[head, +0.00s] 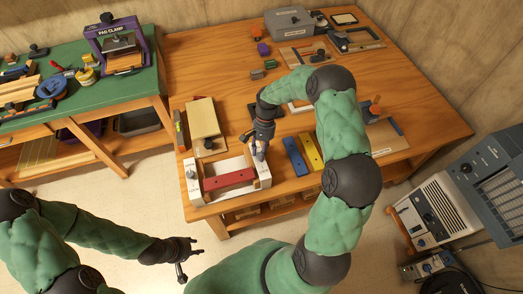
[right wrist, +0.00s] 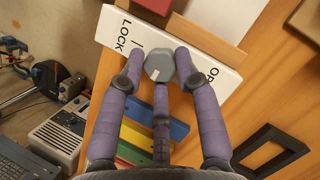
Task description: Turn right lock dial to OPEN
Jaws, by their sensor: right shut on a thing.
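The right lock dial is a grey faceted knob (right wrist: 159,66) on a white block (right wrist: 222,30) in the right wrist view. The block reads LOCK to the left of the dial and a partly hidden OP… to its right, with a short dark line beside the dial. My right gripper (right wrist: 160,72) has its purple-grey fingers closed around the dial. My left gripper (head: 190,262) is empty over the floor, fingers spread.
Blue (head: 295,156) and yellow (head: 310,150) bars lie right of the fixture, near my right arm. A pale board (head: 203,118) lies behind it. A grey box (head: 288,22) stands at the table's back. A green bench (head: 75,90) is at left.

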